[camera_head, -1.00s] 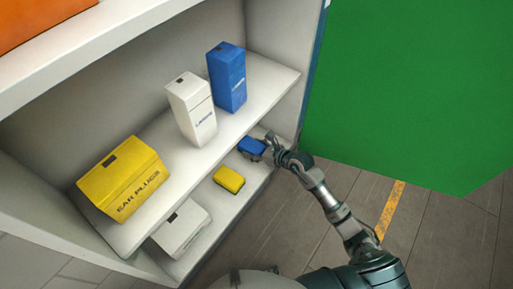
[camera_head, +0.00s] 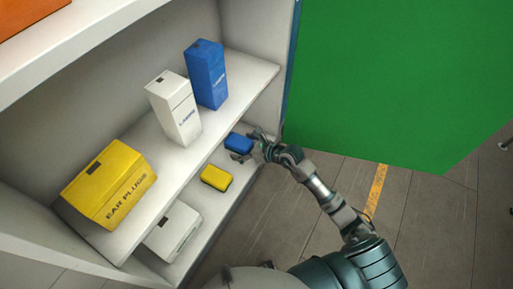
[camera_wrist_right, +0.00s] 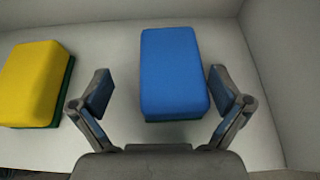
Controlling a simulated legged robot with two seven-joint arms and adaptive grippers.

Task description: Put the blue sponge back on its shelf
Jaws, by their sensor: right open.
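The blue sponge (camera_head: 238,142) rests on the lower shelf (camera_head: 205,226) at its right end. In the right wrist view the blue sponge (camera_wrist_right: 173,72) lies flat, with a dark green underside at its near edge. My right gripper (camera_head: 252,145) is at the near side of the sponge; in the wrist view its fingers (camera_wrist_right: 160,90) are spread wide, one on each side of the sponge's near end, with gaps between. It holds nothing. My left gripper is not in view.
A yellow sponge (camera_head: 216,178) lies left of the blue one, also in the wrist view (camera_wrist_right: 35,82). A white box (camera_head: 172,229) is farther left. The shelf above bears a yellow ear plugs box (camera_head: 108,187), a white box (camera_head: 175,108) and a blue box (camera_head: 207,74). A side wall stands close right.

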